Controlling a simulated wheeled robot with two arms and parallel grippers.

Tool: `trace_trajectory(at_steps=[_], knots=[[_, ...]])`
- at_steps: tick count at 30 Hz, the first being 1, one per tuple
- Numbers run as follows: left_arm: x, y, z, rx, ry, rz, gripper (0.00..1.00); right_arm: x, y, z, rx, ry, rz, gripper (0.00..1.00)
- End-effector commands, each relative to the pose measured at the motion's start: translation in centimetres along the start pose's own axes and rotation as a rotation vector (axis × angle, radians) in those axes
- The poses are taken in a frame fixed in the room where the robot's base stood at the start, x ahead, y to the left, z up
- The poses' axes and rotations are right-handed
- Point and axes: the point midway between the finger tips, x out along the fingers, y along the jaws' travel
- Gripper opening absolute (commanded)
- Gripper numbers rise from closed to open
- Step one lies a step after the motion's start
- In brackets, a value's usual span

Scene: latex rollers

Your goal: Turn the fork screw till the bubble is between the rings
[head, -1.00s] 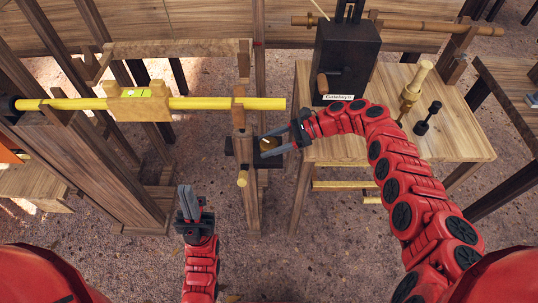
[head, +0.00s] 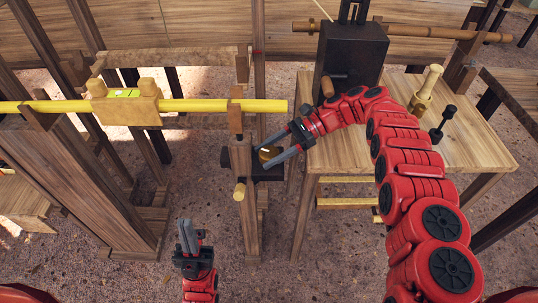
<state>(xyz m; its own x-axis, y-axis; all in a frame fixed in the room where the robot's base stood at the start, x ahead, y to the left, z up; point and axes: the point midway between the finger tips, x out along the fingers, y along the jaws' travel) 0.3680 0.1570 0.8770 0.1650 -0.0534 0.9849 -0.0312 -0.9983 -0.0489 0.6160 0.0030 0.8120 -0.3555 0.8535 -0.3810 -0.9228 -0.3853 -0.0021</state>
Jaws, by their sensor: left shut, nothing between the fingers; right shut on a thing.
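A yellow bar (head: 215,105) runs across the left, held near its right end by a wooden fork on a post (head: 245,195). A wooden level block (head: 126,108) with a green vial (head: 124,93) sits on the bar. The bubble and rings are too small to tell. My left gripper (head: 187,236) is shut and empty, low in front and to the left of the post.
A wooden table (head: 470,150) on the right carries a dark box (head: 350,60) with a wooden crank handle, a wooden peg (head: 427,85) and a black knobbed piece (head: 442,123). Wooden posts stand at the left. The floor around my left gripper is clear.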

Motion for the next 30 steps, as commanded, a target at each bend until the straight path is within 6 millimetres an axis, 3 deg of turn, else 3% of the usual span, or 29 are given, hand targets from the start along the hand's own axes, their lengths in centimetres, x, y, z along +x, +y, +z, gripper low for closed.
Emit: trace_trajectory(at_steps=[8,9,13,23,30], knots=[[0.0,0.0,0.0,0.0,0.0,0.0,0.0,0.1,0.1,-0.1,0.002,0.002,0.002,0.07],[0.0,0.0,0.0,0.0,0.0,0.0,0.0,0.1,0.1,-0.1,0.002,0.002,0.002,0.68],[0.0,0.0,0.0,0.0,0.0,0.0,0.0,0.1,0.0,-0.1,0.002,0.002,0.001,0.92],[0.2,0.0,0.0,0.0,0.0,0.0,0.0,0.0,0.0,0.0,0.003,0.001,-0.001,0.93],[2.4,-0.1,-0.4,0.0,0.0,0.0,0.0,-0.4,0.1,0.4,0.02,0.0,-0.039,0.93]])
